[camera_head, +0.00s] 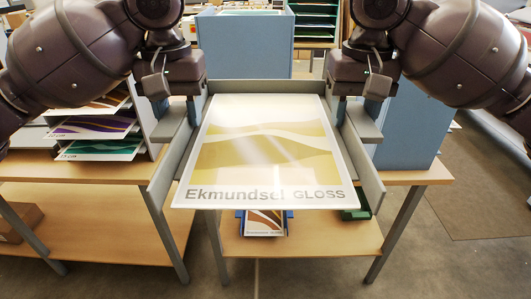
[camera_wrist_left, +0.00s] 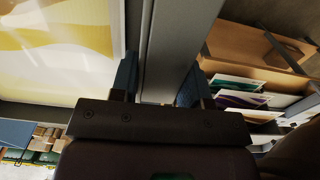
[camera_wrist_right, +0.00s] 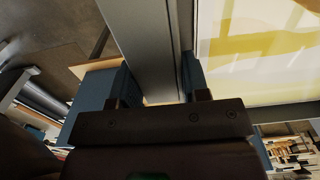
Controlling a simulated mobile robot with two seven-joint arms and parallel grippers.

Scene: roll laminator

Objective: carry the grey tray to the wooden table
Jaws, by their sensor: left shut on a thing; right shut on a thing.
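The grey tray (camera_head: 362,160) hangs in front of me in the head view, its long sides pointing towards me. A print (camera_head: 262,150) marked "Ekmundsel GLOSS" lies in it and covers most of its floor. My left gripper (camera_head: 181,124) is shut on the tray's left wall; the wall also runs between its fingers in the left wrist view (camera_wrist_left: 172,50). My right gripper (camera_head: 356,124) is shut on the right wall, likewise seen in the right wrist view (camera_wrist_right: 145,45). A wooden table (camera_head: 420,174) shows behind and below the tray, which hides much of its top.
A rack of prints (camera_head: 100,125) stands on a wooden top at left. Blue boxes stand at the back (camera_head: 245,45) and right (camera_head: 415,120). A lower wooden shelf (camera_head: 320,238) holds a blue tray with a print (camera_head: 263,222) and a green item (camera_head: 355,213). Floor at right is clear.

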